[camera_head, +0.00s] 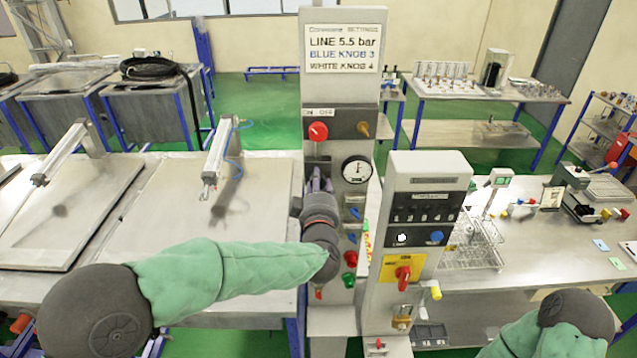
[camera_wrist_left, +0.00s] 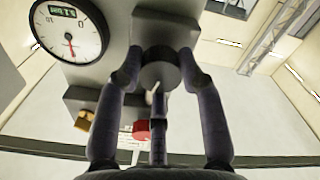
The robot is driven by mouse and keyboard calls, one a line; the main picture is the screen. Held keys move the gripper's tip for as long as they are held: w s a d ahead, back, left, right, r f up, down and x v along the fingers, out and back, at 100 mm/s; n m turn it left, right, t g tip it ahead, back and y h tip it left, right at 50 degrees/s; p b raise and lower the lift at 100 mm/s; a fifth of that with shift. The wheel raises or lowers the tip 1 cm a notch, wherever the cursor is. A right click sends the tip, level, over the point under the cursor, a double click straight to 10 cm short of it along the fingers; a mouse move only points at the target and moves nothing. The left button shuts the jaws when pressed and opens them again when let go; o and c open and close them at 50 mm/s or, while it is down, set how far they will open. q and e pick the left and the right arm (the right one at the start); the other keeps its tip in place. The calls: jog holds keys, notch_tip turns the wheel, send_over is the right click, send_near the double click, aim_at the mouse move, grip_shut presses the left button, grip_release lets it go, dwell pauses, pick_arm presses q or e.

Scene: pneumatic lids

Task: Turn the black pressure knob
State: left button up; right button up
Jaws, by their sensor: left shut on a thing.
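The black pressure knob (camera_wrist_left: 160,68) sits on a dark block in the left wrist view, with the fingers of my left gripper (camera_wrist_left: 160,78) on either side of it. My left gripper (camera_head: 318,182) is shut on this knob, at the front of the tall grey column (camera_head: 345,100). In the head view the hand and wrist hide the knob. A round pressure gauge (camera_head: 356,170) is just right of the gripper; it also shows in the left wrist view (camera_wrist_left: 70,32). My right gripper is out of view.
A red knob (camera_head: 318,131) and a brass fitting (camera_head: 363,129) sit above the gripper. Blue, red and green fittings are close below. A shorter grey control box (camera_head: 428,180) with a red switch (camera_head: 403,275) stands at the right. The sign (camera_head: 341,48) reads "LINE 5.5 bar".

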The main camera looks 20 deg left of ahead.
pick_arm(q)
jog(key=shift+r+m+p, duration=0.15)
jog(key=shift+m+p, duration=0.35)
jog(key=shift+m, duration=1.1)
jog(key=shift+a, duration=0.1)
jog(key=o, duration=1.1)
jog(key=shift+o, duration=0.2)
jog(key=v, duration=1.2)
